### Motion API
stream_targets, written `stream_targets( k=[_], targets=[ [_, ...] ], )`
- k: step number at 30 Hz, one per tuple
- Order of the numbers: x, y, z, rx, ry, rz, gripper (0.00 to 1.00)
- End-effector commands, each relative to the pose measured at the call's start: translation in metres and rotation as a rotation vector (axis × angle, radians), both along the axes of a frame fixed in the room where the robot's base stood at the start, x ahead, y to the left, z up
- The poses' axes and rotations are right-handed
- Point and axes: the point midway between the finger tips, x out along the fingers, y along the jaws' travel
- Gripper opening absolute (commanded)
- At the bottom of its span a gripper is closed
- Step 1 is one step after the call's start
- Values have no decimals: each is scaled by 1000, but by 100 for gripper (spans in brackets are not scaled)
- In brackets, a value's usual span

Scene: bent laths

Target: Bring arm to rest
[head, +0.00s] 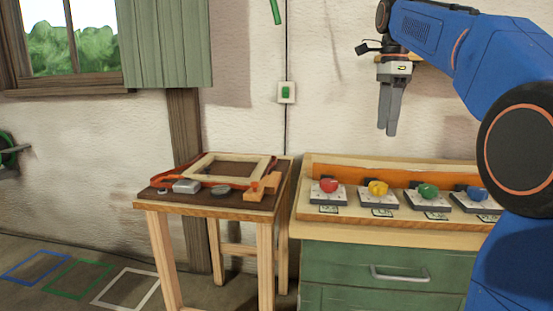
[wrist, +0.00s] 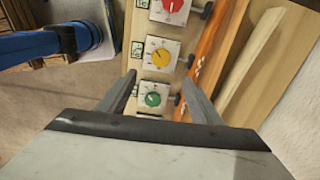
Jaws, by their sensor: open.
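My blue arm (head: 500,60) is raised at the right in the head view. My gripper (head: 390,130) hangs fingers down in front of the wall, above the green cabinet, and touches nothing. In the wrist view, my gripper's fingers (wrist: 160,90) are spread apart with nothing between them. Below them show a green knob (wrist: 153,99), a yellow knob (wrist: 160,57) and part of a red knob (wrist: 172,5).
The green cabinet (head: 340,262) bears a row of red (head: 329,185), yellow (head: 378,187), green (head: 428,191) and blue (head: 476,194) knobs. Air around my gripper is clear.

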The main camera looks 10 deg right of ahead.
Motion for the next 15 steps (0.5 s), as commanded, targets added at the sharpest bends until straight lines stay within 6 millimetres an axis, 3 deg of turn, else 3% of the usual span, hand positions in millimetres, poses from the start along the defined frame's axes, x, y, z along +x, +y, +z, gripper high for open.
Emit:
stream_targets(
  k=[5,15],
  targets=[
    [-31,13,-20,-12,-42,187,59],
    [-105,39,-94,-69,-138,668,59]
  ],
)
